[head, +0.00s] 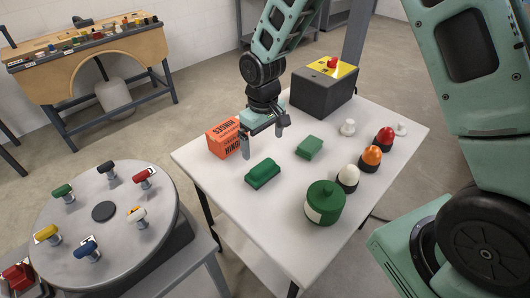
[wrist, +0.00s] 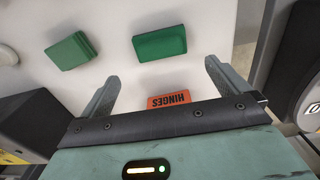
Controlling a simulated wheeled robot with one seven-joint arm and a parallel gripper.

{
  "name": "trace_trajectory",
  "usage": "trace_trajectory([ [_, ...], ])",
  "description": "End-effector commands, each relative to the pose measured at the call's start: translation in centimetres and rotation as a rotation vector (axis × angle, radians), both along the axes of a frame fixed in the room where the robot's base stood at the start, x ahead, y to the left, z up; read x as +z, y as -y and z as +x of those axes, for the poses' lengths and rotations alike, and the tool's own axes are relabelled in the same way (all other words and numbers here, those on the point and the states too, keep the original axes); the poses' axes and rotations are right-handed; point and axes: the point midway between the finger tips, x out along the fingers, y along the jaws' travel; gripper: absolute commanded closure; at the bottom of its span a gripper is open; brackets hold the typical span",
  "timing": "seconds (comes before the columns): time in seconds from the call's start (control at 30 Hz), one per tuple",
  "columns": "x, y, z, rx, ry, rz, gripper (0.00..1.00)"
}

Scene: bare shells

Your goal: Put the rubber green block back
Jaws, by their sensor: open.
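Two green blocks lie apart on the white table (head: 215,180). The nearer one is a darker green block (head: 262,173) with rounded edges; it also shows in the wrist view (wrist: 160,43), ahead of the fingers. The other is a flatter green block (head: 309,147), right of it in the head view and upper left in the wrist view (wrist: 72,50). I cannot tell which is rubber. My gripper (head: 266,139) is open and empty above the table, pointing down, behind the darker block. Its fingers also show in the wrist view (wrist: 161,72).
An orange hinges box (head: 226,138) stands close left of my gripper. A black box (head: 323,87) with a red button stands behind. A green canister (head: 324,203) and several egg-shaped pieces (head: 371,156) stand at right. A round turntable (head: 103,248) with coloured-handled items is at left.

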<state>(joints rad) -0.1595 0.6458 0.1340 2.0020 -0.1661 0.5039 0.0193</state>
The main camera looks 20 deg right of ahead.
Motion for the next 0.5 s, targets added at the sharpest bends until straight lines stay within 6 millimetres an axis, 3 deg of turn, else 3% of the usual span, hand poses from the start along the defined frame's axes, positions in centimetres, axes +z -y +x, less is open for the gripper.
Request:
trace_trajectory([
  [0.17,3.4,-2.3,-2.7,0.035,0.004,0.022,0.0],
  [0.33,9.0,-6.0,-10.4,0.119,0.005,0.055,0.0],
  [0.5,12.6,-7.3,-19.1,0.207,0.003,0.064,0.0],
])
